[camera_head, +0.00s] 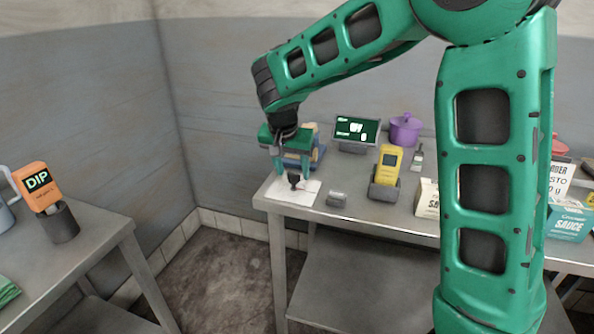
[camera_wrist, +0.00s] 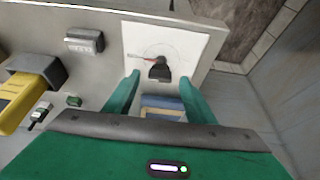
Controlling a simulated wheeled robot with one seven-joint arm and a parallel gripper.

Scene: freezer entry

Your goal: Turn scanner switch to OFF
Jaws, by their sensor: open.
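A black knob (camera_head: 294,181) with a red pointer stands on a white plate (camera_head: 283,196) at the near left corner of the metal table. In the wrist view, the knob (camera_wrist: 159,70) sits on the white plate (camera_wrist: 190,42), with faint arc marks around it; no lettering is readable. Its red pointer (camera_wrist: 140,57) points left there. My gripper (camera_head: 292,175) points down over the plate, fingers open. In the wrist view, my gripper (camera_wrist: 159,79) has one fingertip on each side of the knob, apart from it. I cannot tell how far down they reach.
A yellow scanner (camera_head: 389,160) stands in a grey holder. A small grey block (camera_head: 337,199) lies beside the plate. A blue and tan object (camera_head: 318,152) is behind my gripper. A green-screened display (camera_head: 356,131) and purple pot (camera_head: 405,130) stand at the back.

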